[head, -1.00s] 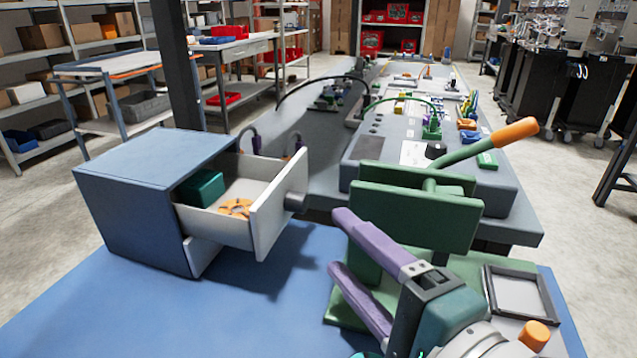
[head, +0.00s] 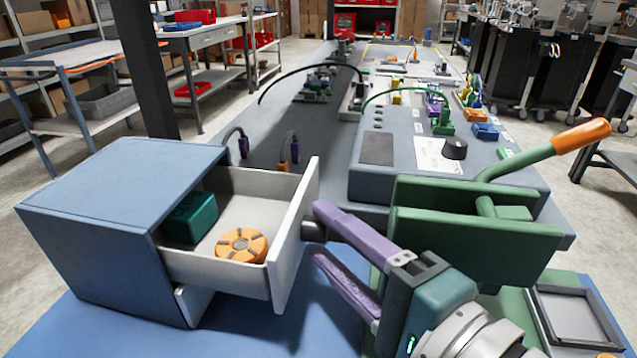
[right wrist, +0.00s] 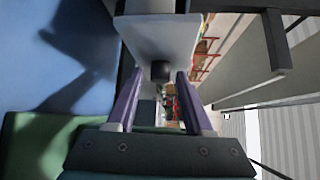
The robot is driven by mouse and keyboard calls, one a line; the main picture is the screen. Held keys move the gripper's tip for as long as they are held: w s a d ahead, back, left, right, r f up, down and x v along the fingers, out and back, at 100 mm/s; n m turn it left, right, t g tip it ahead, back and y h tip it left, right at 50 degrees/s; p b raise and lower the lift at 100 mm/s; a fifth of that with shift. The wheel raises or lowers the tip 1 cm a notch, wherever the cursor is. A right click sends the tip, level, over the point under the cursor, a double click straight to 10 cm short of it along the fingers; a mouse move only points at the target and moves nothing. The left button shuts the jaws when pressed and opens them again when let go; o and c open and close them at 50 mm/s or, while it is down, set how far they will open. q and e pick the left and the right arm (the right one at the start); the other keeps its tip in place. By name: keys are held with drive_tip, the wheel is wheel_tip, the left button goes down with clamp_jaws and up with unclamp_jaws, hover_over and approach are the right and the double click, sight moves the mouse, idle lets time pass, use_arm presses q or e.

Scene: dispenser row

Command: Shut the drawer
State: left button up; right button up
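The drawer (head: 289,240) stands open, pulled out to the right from a blue cabinet (head: 110,200). Its pale front carries a dark knob (head: 315,229), also in the right wrist view (right wrist: 160,71). Inside lie a dark green box (head: 190,217) and an orange disc (head: 242,246). My right gripper (head: 320,230) is open, its purple fingers apart. In the right wrist view the knob shows between the fingers (right wrist: 157,82), with visible gaps on both sides. I cannot tell whether the fingertips reach past it. My left gripper is not in view.
A green lever press (head: 475,240) with an orange handle grip stands close beside my right gripper. A grey console (head: 375,185) with plugs and cables is behind it. A black-framed plate (head: 575,315) lies at right. Blue bench surface (head: 260,335) is clear in front of the drawer.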

clamp_jaws()
idle(1.1)
